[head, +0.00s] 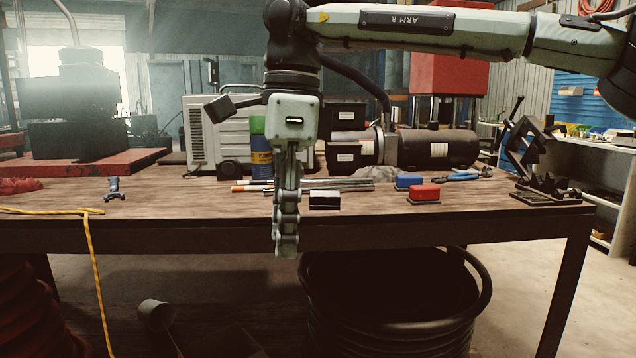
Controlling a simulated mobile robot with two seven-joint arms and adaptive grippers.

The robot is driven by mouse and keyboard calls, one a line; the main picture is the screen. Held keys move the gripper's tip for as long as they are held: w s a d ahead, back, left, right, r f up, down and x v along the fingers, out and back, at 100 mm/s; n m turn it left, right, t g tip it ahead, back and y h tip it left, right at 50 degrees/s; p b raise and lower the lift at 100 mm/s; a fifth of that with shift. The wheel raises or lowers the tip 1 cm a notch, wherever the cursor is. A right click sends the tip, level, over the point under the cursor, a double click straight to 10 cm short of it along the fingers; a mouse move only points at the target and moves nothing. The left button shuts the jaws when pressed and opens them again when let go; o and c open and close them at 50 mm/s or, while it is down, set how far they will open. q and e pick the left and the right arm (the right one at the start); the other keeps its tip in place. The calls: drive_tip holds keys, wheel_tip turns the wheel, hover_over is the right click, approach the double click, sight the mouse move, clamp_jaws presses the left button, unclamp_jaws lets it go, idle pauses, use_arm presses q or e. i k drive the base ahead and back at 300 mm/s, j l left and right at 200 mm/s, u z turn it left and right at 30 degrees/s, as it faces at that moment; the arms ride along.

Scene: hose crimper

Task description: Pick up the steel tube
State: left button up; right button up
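Several thin rods lie together on the wooden bench, behind and to the right of my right gripper. The grey ones look like steel tube (345,184); I cannot tell one tube from another. A copper-coloured rod end (240,189) shows to the left of the gripper. My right gripper (286,246) hangs pointing down in front of the bench's front edge and hides the middle of the rods. Its fingers are seen nearly edge-on and overlap, so their opening is unclear. Nothing is visible in them. My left gripper is out of view.
The bench (180,208) carries a blue block (408,181), a red block (424,194), pliers (465,176), a clamp-like tool (535,160) and a spray can (260,150). A yellow cord (93,270) hangs over the front left. A black tub (395,315) stands below.

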sight(356, 187)
drive_tip(key=i, duration=1.45)
